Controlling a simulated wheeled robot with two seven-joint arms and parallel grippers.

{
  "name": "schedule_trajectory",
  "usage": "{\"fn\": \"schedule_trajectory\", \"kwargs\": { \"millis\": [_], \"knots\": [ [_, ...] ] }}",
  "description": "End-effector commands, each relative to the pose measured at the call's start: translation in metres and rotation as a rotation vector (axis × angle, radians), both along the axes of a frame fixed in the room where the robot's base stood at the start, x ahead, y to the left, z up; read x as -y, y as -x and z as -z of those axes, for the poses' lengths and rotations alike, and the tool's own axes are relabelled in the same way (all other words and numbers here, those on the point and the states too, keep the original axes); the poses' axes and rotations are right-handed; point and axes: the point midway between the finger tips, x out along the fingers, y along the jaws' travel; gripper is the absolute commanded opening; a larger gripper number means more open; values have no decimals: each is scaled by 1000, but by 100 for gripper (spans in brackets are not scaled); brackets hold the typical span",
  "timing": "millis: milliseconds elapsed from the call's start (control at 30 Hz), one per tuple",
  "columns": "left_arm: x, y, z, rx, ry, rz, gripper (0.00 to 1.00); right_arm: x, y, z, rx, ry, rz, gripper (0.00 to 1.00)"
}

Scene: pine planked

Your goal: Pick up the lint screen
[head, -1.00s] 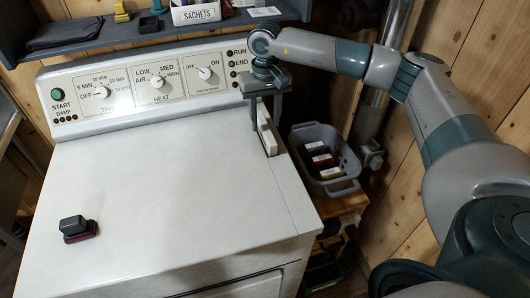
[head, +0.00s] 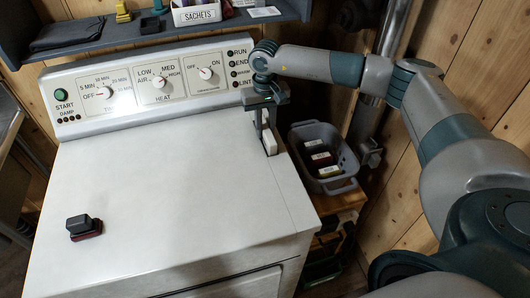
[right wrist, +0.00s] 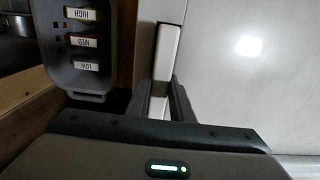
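The lint screen (head: 270,141) shows as a narrow white piece in the slot along the right edge of the dryer's top (head: 165,180). It also shows in the right wrist view (right wrist: 164,58), and its lower part is hidden in the slot. My right gripper (head: 266,120) points down over the far end of the screen. In the right wrist view its two dark fingers (right wrist: 161,95) stand on either side of the white piece and look open; whether either touches it is unclear. My left gripper is in neither view.
A grey basket (head: 323,155) with several labelled blocks stands right of the dryer. A dark block with a red base (head: 84,228) sits on the dryer top at left. The control panel (head: 150,80) rises behind, below a shelf with a SACHETS box (head: 196,12).

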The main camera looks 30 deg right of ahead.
Motion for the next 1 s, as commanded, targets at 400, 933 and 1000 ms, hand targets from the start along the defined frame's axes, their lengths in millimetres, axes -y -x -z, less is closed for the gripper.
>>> {"fn": "schedule_trajectory", "kwargs": {
  "millis": [400, 933, 1000],
  "knots": [
    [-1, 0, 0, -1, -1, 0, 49, 0, 0, -1, 1, 0, 0, 0],
    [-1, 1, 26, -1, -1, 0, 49, 0, -1, -54, 7, -2, -1, 0],
    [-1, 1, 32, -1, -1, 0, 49, 0, -2, -70, 7, 0, -1, 0]
  ]
}}
